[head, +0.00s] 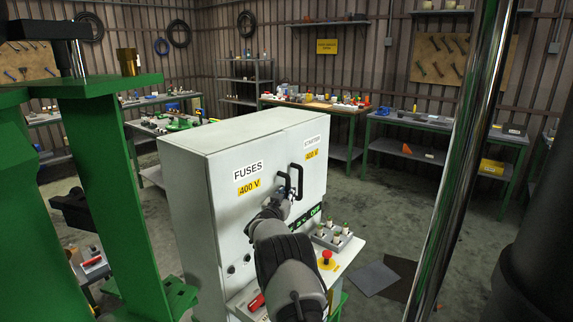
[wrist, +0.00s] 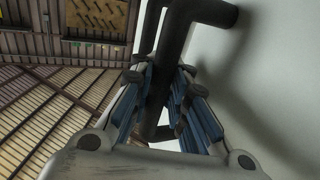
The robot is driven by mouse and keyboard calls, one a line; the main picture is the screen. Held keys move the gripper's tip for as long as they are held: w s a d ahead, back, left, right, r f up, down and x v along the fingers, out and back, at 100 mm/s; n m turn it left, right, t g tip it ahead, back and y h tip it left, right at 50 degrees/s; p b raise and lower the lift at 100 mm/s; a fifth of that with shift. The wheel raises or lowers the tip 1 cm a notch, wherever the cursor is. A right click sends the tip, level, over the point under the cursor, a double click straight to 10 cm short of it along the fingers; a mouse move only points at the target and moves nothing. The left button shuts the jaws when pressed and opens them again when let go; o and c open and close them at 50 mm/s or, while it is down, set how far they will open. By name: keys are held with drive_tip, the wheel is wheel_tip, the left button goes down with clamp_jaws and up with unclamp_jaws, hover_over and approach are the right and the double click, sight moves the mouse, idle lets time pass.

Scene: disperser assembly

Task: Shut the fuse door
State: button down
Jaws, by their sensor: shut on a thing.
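The fuse door (head: 225,215) is the left door on the front of a pale cabinet, marked "FUSES" and "400 V". It looks about flush with the cabinet front; I cannot tell whether a small gap is left. My gripper (head: 281,197) is at the door's right side, by its black handle (head: 283,181). In the wrist view, my gripper (wrist: 163,105) has its blue-padded fingers on both sides of the black handle bar (wrist: 177,62) and is shut on it. The pale door face (wrist: 275,70) lies close on the right. My arm hides the lower part of the door.
The starter door (head: 312,175) with its own black handle (head: 297,175) is just to the right. Below is a ledge with a red stop button (head: 326,255) and several small fuse-like parts (head: 335,235). A green frame (head: 120,180) stands left; a shiny column (head: 460,150) stands right.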

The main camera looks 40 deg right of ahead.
drive_tip(key=shift+w+a+r, duration=0.5)
drive_tip(key=shift+a+r, duration=0.15)
drive_tip(key=shift+r, duration=0.1)
drive_tip(key=c, duration=2.1)
unclamp_jaws()
drive_tip(key=shift+o, duration=1.4)
drive_tip(key=shift+w+a+f, duration=0.1)
drive_tip(key=shift+a, duration=0.1)
drive_tip(key=shift+s+d+f, duration=0.2)
drive_tip(key=shift+d+f, duration=0.1)
drive_tip(key=shift+f, duration=0.1)
drive_tip(key=shift+s, duration=0.1)
drive_tip(key=v, duration=1.2)
drive_tip(key=shift+s+r, duration=0.25)
drive_tip(key=shift+s, duration=0.1)
